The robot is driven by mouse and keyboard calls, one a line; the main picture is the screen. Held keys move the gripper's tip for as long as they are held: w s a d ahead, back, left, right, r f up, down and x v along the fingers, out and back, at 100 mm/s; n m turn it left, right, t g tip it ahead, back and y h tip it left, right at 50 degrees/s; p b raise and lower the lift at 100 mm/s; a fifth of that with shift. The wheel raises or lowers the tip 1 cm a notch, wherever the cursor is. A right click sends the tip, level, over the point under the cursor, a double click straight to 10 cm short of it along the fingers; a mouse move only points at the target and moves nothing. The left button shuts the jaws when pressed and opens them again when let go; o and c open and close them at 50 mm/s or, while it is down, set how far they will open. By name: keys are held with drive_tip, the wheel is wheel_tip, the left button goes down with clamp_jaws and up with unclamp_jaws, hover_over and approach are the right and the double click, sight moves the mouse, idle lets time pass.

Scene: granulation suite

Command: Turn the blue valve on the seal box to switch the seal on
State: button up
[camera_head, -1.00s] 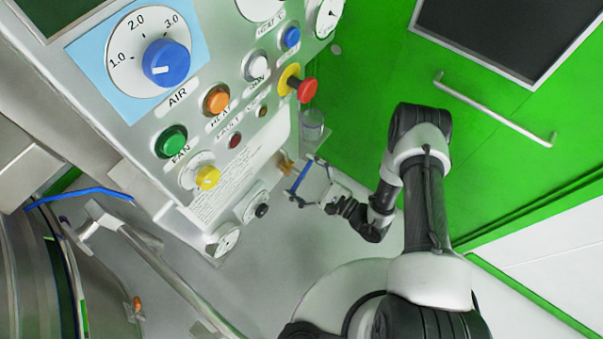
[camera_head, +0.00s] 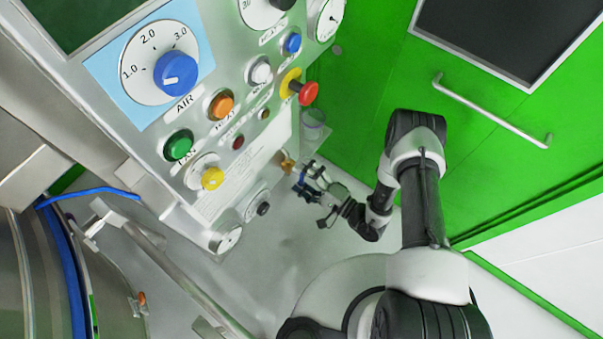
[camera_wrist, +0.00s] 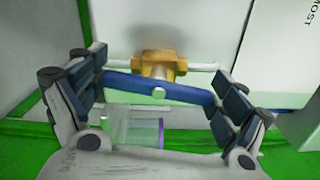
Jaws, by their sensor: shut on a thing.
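The valve has a long blue handle (camera_wrist: 160,88) on a brass-coloured body (camera_wrist: 158,64) with a thin pipe to either side. In the wrist view the handle lies across the picture, dipping slightly to the right. My gripper (camera_wrist: 156,80) is shut on the handle, with a dark padded finger at each end of it. In the head view my gripper (camera_head: 308,184) is small at the valve, below the control panel, and hides much of the handle. The brass body (camera_head: 287,162) shows just above it.
The control panel (camera_head: 222,140) with knobs and buttons rises close to the left of my arm. A red emergency button (camera_head: 308,93) juts out above the valve. The green wall has a door handle (camera_head: 490,112) on the right.

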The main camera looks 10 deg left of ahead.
drive_tip(key=shift+n, duration=1)
drive_tip(key=shift+f, duration=0.1)
drive_tip(key=o, duration=0.8)
drive_tip(key=shift+d, duration=0.1)
drive_tip(key=v, duration=1.1)
drive_tip(key=shift+s+d, duration=0.2)
drive_tip(key=shift+d, duration=0.15)
